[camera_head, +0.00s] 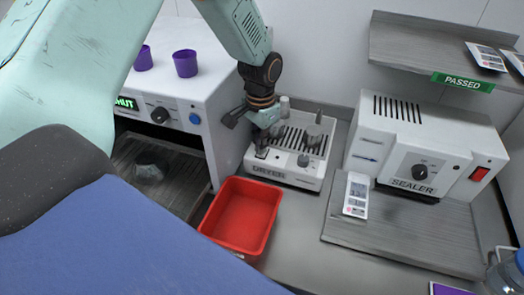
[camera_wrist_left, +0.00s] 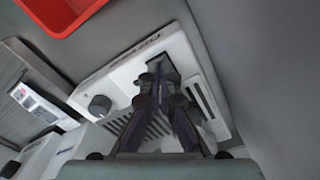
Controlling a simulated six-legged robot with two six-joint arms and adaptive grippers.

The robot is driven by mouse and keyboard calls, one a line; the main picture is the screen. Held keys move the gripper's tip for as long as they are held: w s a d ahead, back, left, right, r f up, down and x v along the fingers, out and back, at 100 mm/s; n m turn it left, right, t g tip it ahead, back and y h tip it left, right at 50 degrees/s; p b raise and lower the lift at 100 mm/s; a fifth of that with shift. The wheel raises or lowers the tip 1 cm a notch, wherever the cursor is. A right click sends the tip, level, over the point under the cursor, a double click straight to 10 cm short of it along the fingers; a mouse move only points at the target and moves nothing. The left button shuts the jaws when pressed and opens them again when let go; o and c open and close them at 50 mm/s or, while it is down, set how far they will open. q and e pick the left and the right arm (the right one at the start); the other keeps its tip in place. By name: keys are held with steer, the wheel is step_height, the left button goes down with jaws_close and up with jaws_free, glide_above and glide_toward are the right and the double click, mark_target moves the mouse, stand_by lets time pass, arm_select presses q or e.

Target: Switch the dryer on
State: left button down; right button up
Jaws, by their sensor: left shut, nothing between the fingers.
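The dryer (camera_head: 284,178) is a low white box with a slotted top, a "DRYER" label and a grey knob (camera_head: 303,160) on its front. It also shows in the left wrist view, where its white front (camera_wrist_left: 112,68) and knob (camera_wrist_left: 99,106) are plain. A small dark switch (camera_wrist_left: 163,62) sits on the front near the label. My left gripper (camera_head: 263,146) is shut and empty, pointing down over the dryer's front left. In the left wrist view its fingertips (camera_wrist_left: 160,78) overlap the switch; I cannot tell whether they touch it. My right gripper is out of view.
A red tray (camera_head: 212,222) stands in front of the dryer. A white unit (camera_head: 185,110) with purple cups (camera_head: 185,64) is at left. The sealer (camera_head: 397,152) stands at right with a pouch (camera_head: 356,194) before it. A shelf (camera_head: 420,44) hangs above the sealer.

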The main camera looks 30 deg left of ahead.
arm_select(q)
steer(key=shift+f, duration=0.6)
stand_by(0.3)
steer(key=shift+s+r, duration=0.1)
steer(key=shift+w+r+p, duration=0.2)
steer(key=shift+r+p, duration=0.45)
steer(key=shift+r, duration=0.05)
steer(key=r+p, duration=0.2)
steer(key=shift+s+r, duration=0.2)
steer(key=shift+r, duration=0.1)
steer(key=shift+w+r+p, duration=0.2)
steer(key=shift+r+p, duration=0.85)
steer(key=shift+p, duration=0.2)
steer(key=shift+r+p, duration=0.35)
steer(key=shift+r, duration=0.1)
steer(key=shift+s, duration=0.2)
steer(key=shift+w+f, duration=0.2)
